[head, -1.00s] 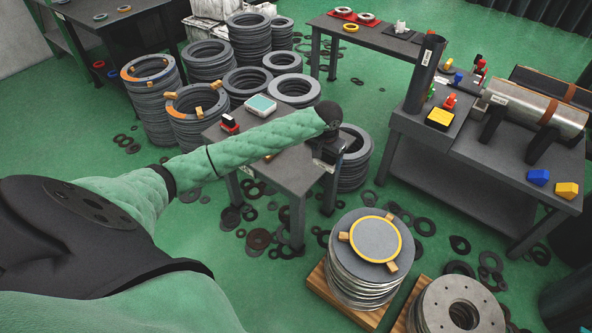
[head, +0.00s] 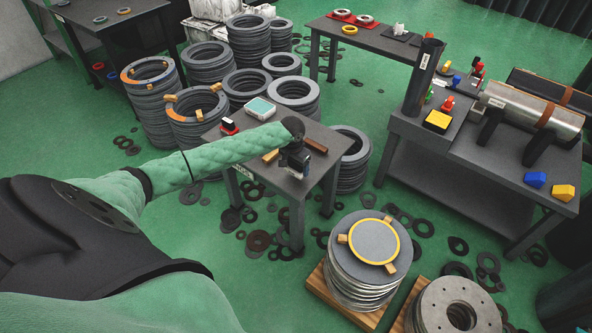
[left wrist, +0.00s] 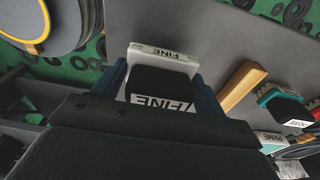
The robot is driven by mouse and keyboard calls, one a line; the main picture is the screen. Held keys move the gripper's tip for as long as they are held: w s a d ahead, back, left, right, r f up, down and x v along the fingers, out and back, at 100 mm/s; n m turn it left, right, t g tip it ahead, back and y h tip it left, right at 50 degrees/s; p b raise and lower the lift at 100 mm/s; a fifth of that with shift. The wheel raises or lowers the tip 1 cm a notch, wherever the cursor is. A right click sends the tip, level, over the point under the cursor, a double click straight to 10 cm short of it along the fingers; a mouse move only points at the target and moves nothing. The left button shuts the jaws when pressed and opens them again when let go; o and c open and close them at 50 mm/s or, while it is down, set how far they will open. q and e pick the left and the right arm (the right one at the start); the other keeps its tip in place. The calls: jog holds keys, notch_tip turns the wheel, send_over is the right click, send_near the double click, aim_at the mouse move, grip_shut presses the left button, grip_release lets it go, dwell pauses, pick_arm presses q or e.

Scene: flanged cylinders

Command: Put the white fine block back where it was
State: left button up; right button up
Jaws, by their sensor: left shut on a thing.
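My left gripper (head: 293,165) is over the small dark table, near its front edge. In the left wrist view the gripper (left wrist: 160,75) is shut on the white fine block (left wrist: 163,54), with a blue finger on either side. The block is white with a black part, and FINE labels show on both. In the head view the gripper and wrist mostly hide the block. I cannot tell whether it touches the table (head: 291,202). My right gripper is not in view.
On the small table are a teal-topped box (head: 260,107), a red block with a black and white top (head: 229,126), a wooden piece (left wrist: 241,86) and a brown bar (head: 315,145). A disc stack (head: 366,250) stands in front right.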

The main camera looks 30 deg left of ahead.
pick_arm(q)
jog(key=shift+f, duration=1.35)
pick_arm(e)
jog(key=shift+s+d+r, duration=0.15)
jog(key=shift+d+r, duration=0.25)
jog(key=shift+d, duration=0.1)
pick_arm(q)
jog(key=shift+f, duration=0.1)
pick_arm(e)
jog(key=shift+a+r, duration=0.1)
pick_arm(q)
jog(key=o, duration=0.9)
